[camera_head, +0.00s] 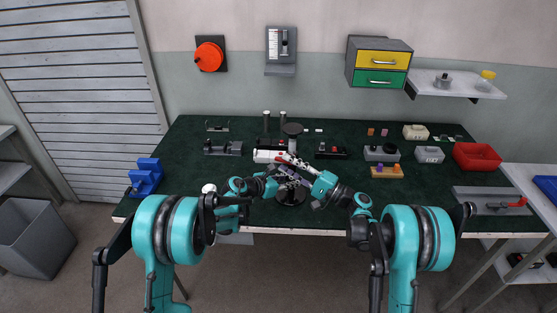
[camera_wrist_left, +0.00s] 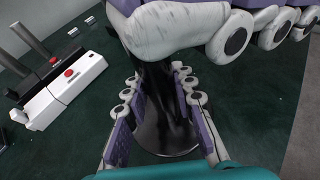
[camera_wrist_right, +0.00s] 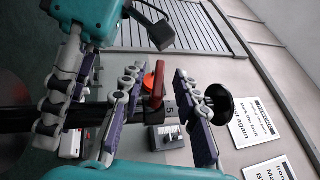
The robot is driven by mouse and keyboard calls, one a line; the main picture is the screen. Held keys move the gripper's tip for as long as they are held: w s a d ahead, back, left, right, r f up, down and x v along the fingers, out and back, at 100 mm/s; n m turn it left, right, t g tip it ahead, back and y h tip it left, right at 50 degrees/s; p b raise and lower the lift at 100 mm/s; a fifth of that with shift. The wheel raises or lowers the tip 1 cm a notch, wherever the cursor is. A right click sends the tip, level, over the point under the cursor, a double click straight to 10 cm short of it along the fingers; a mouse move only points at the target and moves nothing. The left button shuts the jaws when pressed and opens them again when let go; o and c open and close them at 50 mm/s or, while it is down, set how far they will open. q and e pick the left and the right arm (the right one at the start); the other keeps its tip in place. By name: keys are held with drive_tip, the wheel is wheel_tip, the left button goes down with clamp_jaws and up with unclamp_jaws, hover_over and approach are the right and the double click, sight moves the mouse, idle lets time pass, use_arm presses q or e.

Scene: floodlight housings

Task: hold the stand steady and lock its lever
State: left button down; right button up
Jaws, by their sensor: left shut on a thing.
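The stand has a dark round base (camera_head: 291,194), a black post (camera_wrist_left: 160,85) and what looks like a round dark top (camera_head: 292,129). In the left wrist view the post rises from its base (camera_wrist_left: 165,143). My left gripper (camera_head: 284,180) is shut around the post, low above the base. My right gripper (camera_head: 288,160) is higher on the stand, fingers apart. In the right wrist view the red lever (camera_wrist_right: 157,84) shows between its open fingers, with a gap on the right side. Arms and grippers hide most of the post in the head view.
A white device with a red button (camera_wrist_left: 66,92) lies left of the stand. A black device (camera_head: 331,150) lies to its right. A red tray (camera_head: 476,156) and a blue holder (camera_head: 146,177) are farther off.

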sight(278, 161)
drive_tip(key=shift+x, duration=2.1)
clamp_jaws()
drive_tip(key=shift+f+n+g+h, duration=0.6)
drive_tip(key=shift+n+g+h, duration=0.1)
drive_tip(key=shift+h, duration=0.6)
unclamp_jaws()
